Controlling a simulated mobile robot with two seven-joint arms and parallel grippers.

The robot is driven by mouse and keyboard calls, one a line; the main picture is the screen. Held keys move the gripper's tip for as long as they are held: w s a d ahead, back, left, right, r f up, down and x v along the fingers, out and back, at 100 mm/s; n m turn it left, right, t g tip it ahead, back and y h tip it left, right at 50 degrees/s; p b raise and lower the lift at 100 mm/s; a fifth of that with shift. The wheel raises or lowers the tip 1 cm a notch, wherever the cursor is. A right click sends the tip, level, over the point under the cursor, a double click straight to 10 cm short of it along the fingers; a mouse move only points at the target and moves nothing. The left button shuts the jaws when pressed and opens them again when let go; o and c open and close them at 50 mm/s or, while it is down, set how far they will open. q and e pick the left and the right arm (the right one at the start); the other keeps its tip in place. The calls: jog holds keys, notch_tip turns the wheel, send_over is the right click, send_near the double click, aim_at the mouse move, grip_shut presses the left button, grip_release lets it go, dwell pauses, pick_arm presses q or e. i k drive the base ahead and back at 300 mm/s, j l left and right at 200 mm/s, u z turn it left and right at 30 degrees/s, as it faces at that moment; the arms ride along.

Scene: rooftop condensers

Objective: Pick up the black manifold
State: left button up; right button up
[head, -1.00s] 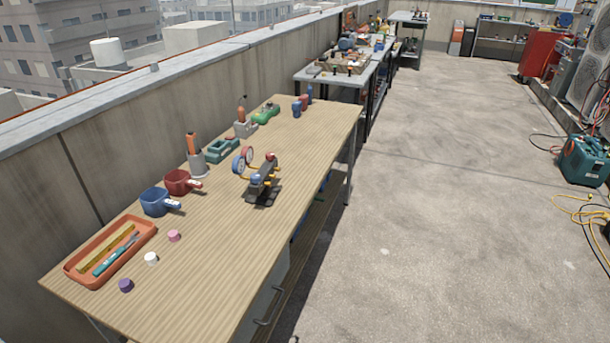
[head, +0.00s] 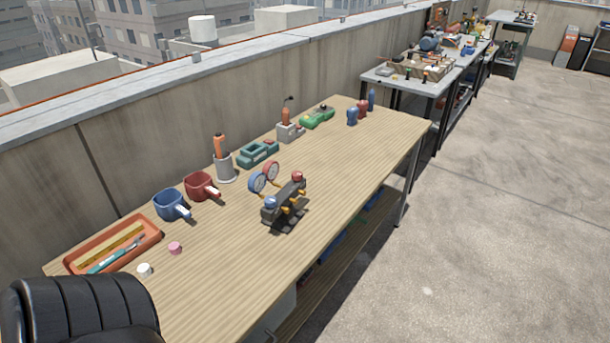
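The black manifold (head: 285,203) stands on the wooden workbench (head: 345,187), near the middle of its top. It has a blue knob and a red knob, yellow-orange fittings, and a dark base. A blue-rimmed gauge and a red-rimmed gauge (head: 270,171) rise at its far left side. Nothing is holding it. A black ribbed part of my own body covers the lower left corner and hides the near left end of the bench. Neither of my grippers shows.
Left of the manifold are a red mug (head: 199,186), a blue mug (head: 169,204) and an orange tray (head: 72,265). A grey holder (head: 226,168) and teal tool (head: 257,153) stand behind. The bench top right of the manifold is clear. Open concrete floor (head: 480,230) lies to the right.

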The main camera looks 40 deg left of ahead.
aim_at(283, 219)
jog(key=i, duration=1.4)
jog(key=i+u, duration=0.35)
jog(key=i+l+u, duration=0.35)
jog(key=i+j+u, duration=0.1)
jog(key=u, duration=1.45)
